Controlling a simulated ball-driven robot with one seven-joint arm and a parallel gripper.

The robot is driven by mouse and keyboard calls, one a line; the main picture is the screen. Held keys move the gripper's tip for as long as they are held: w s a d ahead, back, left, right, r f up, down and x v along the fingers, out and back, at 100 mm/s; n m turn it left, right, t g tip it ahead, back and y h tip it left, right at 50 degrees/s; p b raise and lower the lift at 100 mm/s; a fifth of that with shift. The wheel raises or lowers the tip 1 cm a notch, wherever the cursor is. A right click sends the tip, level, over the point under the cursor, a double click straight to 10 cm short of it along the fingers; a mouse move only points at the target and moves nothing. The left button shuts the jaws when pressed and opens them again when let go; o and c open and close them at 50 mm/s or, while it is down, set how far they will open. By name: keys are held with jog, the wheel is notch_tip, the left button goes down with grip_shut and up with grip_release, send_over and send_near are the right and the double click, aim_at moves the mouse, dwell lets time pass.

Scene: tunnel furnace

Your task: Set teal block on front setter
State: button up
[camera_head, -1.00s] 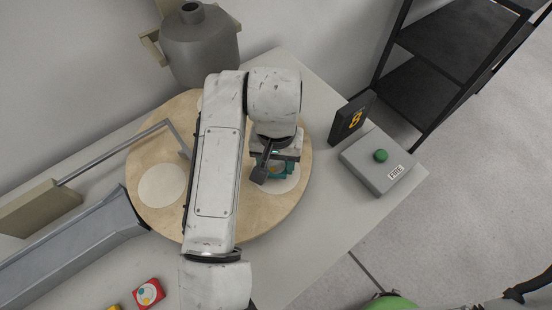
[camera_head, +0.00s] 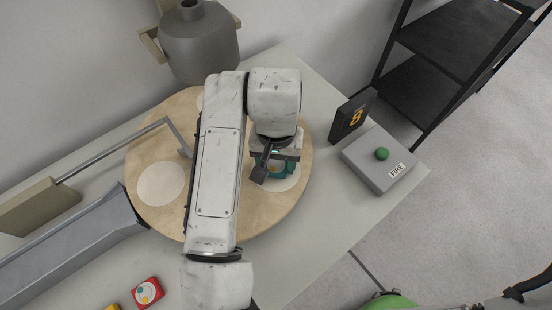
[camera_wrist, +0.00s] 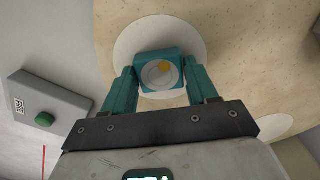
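The teal block (camera_wrist: 158,70), with a pale round face mark and a yellow dot, is between the two teal fingers of my gripper (camera_wrist: 160,82). Both fingers appear to touch its sides. The block is over a white round setter (camera_wrist: 128,45) on the tan turntable; I cannot tell whether it rests on it or is just above. In the head view my gripper (camera_head: 272,170) is over the right-front setter (camera_head: 288,184), and the block (camera_head: 277,169) is partly hidden by my gripper.
The round turntable (camera_head: 165,212) has another bare setter (camera_head: 161,184) at left. A grey box with a green FIRE button (camera_head: 382,154) and a dark display (camera_head: 352,117) stand at right. A red block (camera_head: 148,292) lies at front. A metal chute (camera_head: 70,250) and a rod pusher (camera_head: 110,152) are at left.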

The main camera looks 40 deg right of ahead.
jog(key=o, duration=0.4)
notch_tip(320, 180, up, 11)
jog(key=shift+f+p, duration=0.1)
jog(key=shift+p, duration=0.35)
